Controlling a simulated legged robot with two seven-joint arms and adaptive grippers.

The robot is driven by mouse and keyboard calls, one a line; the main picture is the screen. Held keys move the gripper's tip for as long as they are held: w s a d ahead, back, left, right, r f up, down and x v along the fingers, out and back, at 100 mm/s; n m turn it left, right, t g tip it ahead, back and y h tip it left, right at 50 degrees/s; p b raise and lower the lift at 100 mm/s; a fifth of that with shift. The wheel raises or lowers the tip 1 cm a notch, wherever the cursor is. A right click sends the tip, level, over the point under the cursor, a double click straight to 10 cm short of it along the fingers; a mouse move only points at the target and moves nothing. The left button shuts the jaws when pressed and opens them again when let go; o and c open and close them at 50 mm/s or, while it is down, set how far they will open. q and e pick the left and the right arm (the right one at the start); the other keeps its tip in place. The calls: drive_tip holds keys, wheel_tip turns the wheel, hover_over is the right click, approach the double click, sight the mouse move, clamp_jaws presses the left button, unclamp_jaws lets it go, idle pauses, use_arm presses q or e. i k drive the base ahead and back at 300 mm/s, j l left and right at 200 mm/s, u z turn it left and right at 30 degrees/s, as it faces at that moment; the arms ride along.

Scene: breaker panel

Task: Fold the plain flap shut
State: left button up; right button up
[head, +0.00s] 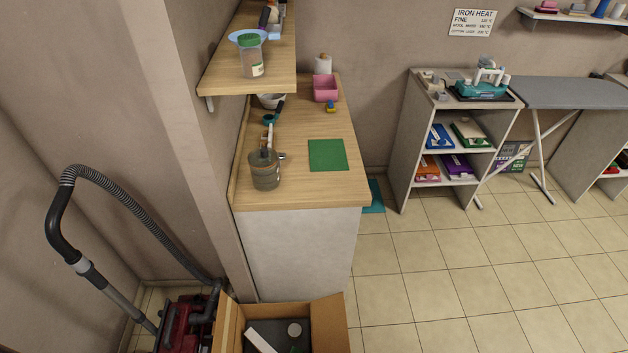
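An open cardboard box (285,311) stands on the floor at the bottom edge of the head view, cut off by the frame. Brown cardboard panels rise at its left (224,322) and right (332,322) sides. I see no print on them, and I cannot tell which is the plain flap or separate flaps from walls with certainty. Inside lie a dark grey item (270,330), a white bar-like item (261,342) and a pale round item (294,329). Neither of my grippers is in view.
A red vacuum cleaner (184,326) with a grey hose stands left of the box. A shelf (245,84) overhangs the counter. Tiled floor (450,290) at right is clear.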

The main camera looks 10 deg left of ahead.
sight(331, 331)
drive_tip(key=k+l+u, duration=0.15)
drive_tip(key=u, duration=0.2)
drive_tip(key=k+u, duration=0.35)
drive_tip(key=k+l+u, duration=0.1)
drive_tip(key=u, duration=0.25)
drive_tip(key=k, duration=0.1)
